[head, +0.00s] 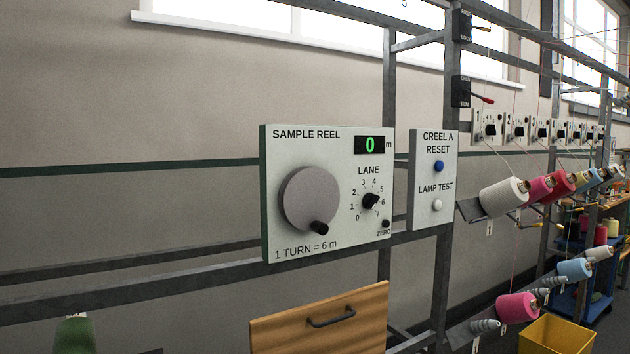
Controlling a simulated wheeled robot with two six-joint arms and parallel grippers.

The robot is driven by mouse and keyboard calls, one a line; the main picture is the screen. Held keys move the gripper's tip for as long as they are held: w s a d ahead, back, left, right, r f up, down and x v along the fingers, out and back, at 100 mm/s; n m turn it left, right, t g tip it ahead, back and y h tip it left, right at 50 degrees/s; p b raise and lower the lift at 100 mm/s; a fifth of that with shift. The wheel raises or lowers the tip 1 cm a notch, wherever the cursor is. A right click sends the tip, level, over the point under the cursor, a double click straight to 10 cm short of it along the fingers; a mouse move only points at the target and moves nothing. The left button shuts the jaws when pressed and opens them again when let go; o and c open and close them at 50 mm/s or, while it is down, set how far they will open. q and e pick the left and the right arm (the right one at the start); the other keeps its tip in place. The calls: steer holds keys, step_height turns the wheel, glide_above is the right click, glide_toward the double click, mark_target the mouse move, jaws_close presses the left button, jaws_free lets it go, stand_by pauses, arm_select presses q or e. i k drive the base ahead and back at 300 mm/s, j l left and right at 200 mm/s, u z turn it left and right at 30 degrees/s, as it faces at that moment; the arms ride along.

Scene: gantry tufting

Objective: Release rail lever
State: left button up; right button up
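Two small black lever boxes sit on the grey upright post right of centre. The small lettering is too blurred to tell which box is the rail lever. Neither of my grippers is in view, and nothing touches either lever.
The sample reel panel (282,240) shows 0. The creel reset panel (427,205) is beside it. Yarn cones (502,197) stick out from the frame at right. A wooden drawer (280,326), yellow bin (556,336) and green cone (74,335) are low down.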

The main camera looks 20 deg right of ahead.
mark_target(467, 25)
steer(key=z, duration=1.4)
steer(key=i+l+u, duration=0.75)
steer(key=i, duration=0.2)
steer(key=i+l+u, duration=0.4)
steer(key=l, duration=0.2)
